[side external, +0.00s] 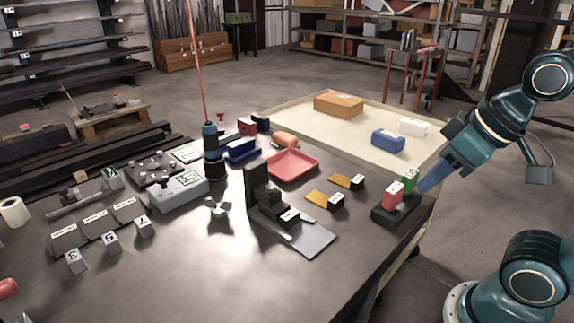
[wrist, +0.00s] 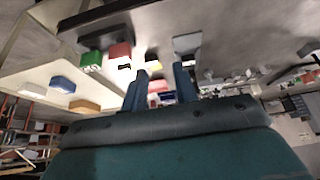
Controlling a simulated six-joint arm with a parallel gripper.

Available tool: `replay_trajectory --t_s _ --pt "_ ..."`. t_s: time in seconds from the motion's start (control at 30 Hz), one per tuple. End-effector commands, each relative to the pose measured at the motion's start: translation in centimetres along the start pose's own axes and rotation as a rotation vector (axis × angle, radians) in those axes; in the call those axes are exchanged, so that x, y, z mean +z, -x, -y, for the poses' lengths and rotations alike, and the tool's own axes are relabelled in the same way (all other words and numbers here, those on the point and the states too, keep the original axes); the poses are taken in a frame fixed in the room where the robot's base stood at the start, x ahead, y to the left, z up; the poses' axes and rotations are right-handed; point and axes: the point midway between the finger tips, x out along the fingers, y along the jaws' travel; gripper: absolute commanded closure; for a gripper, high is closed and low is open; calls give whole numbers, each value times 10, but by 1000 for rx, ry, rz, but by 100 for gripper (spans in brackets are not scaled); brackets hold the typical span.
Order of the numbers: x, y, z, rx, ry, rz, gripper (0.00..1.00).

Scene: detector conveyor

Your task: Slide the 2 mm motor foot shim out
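A black upright bracket (side external: 256,187) stands on a grey plate (side external: 312,240) mid-table in the side view. A small black block with a white label (side external: 290,216) sits low in front of it; its text is too small to read, and I cannot tell whether it is the 2 mm shim. Two brass strips with black labelled ends (side external: 318,198) (side external: 343,180) lie flat to its right. My gripper (wrist: 160,86) is open and empty, its two blue fingers apart. In the side view my gripper (side external: 430,181) is at the table's right edge, away from the bracket.
Close to my gripper, a red block (side external: 393,195) and a green block (side external: 410,179) stand on a black base (side external: 402,213). A red tray (side external: 292,165) lies behind the brass strips. A pale side table (side external: 355,125) holds boxes.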

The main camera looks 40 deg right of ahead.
Motion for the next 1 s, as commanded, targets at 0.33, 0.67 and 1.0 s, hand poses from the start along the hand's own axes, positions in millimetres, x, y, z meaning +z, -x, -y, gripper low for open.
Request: replay_trajectory --t_s 0.33,0.67,1.0 --pt "0 0 0 0 0 0 77" --pt "-9 -10 3 -6 -1 26 100" --pt "-35 -53 16 -18 -7 113 100"
